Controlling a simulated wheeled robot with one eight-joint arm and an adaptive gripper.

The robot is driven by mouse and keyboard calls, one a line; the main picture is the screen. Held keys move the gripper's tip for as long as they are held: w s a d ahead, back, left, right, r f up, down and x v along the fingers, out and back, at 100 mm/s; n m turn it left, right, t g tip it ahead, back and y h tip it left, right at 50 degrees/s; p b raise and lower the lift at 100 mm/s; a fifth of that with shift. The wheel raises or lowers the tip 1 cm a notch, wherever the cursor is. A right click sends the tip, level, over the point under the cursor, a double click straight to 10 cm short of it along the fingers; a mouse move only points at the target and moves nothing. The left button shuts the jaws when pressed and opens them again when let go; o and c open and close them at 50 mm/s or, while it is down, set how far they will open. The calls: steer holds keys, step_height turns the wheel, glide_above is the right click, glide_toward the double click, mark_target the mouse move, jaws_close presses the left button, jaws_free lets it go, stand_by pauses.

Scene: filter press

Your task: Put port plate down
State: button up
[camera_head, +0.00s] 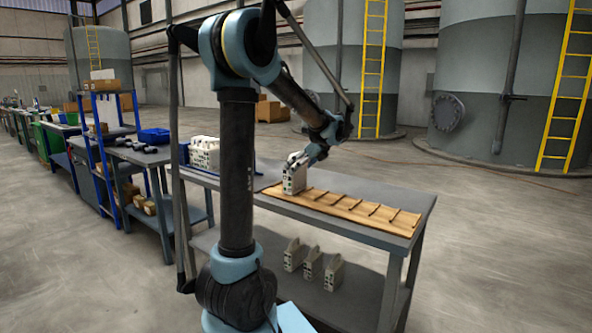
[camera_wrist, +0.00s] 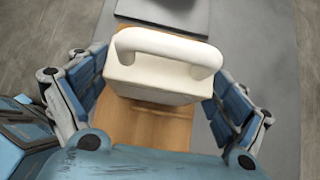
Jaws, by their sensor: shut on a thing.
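A pale port plate (camera_head: 293,180) stands upright at the left end of the slatted wooden rack (camera_head: 345,205) on the grey table. In the wrist view the port plate (camera_wrist: 150,82) shows its white loop handle on top, between the two fingers. My gripper (camera_head: 298,160) is above the plate, with its blue-padded fingers on both sides of it, and is shut on it. The wrist view shows wood (camera_wrist: 150,125) below the plate. The plate's bottom edge is hidden, so I cannot tell whether it touches the rack.
A block of white plates (camera_head: 205,153) stands on the table to the left. Several similar plates (camera_head: 312,265) stand on the lower shelf. The rack's slots to the right are empty. A blue bin (camera_head: 153,136) sits on a neighbouring bench. Floor around the table is open.

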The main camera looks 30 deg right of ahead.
steer(key=shift+f, duration=0.2)
steer(key=o, duration=1.5)
steer(key=shift+f, duration=0.1)
